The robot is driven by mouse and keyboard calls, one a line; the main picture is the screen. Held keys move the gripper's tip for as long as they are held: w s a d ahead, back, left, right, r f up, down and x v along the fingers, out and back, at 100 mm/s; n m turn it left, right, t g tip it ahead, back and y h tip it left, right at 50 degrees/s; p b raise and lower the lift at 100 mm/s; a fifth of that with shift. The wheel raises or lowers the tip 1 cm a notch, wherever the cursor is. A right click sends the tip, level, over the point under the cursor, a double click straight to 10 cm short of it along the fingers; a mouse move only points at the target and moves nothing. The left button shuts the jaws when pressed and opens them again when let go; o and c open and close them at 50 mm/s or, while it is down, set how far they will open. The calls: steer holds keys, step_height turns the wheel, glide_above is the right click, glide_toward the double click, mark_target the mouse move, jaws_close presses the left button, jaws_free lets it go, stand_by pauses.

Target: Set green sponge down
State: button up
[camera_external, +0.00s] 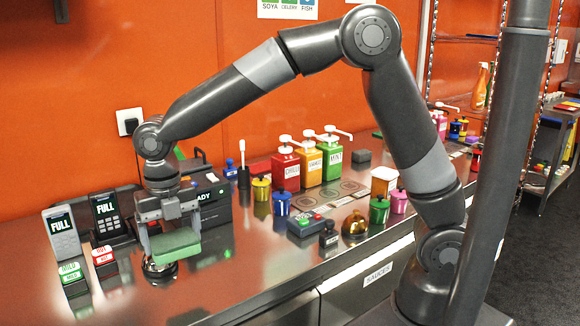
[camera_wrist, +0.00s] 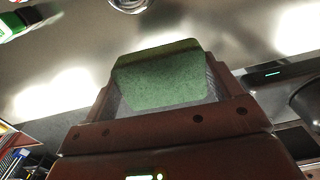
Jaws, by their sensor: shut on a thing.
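The green sponge (camera_external: 175,245) is a flat green block in my gripper (camera_external: 170,228), over the left part of the steel counter (camera_external: 240,265). My gripper points down and is shut on the sponge. In the wrist view the sponge (camera_wrist: 160,80) fills the space between the two fingers (camera_wrist: 160,95). In the external view it appears above a dark and silver round object (camera_external: 160,270). I cannot tell whether the two touch.
Two card terminals (camera_external: 62,235) and small red and green label blocks (camera_external: 72,275) stand at the left. A dark device (camera_external: 212,195) is behind my gripper. Sauce pump bottles (camera_external: 308,160), small coloured pots (camera_external: 281,203) and a brass bell (camera_external: 354,224) stand to the right.

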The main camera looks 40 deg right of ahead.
step_height(320, 180, up, 13)
steer(key=w+d+m, duration=0.4)
steer(key=w+d, duration=1.1)
steer(key=d, duration=0.2)
steer(key=w+d+m, duration=0.2)
steer(key=w+d, duration=0.1)
steer(key=d, duration=0.7)
steer(key=w+d+m, duration=0.2)
steer(key=w+d, duration=0.1)
steer(key=d, duration=0.6)
steer(key=s+d+m, duration=0.2)
steer(key=d+m, duration=0.3)
steer(key=d, duration=1.9)
steer(key=s+d+m, duration=0.2)
steer(key=s+d, duration=0.4)
steer(key=d, duration=0.5)
steer(key=s+d+m, duration=0.2)
steer(key=s+d, duration=0.5)
steer(key=d, duration=0.4)
glide_above(365, 177)
step_height(365, 177, down, 18)
steer(key=shift+w+f, duration=0.1)
steer(key=shift+f, duration=2.15)
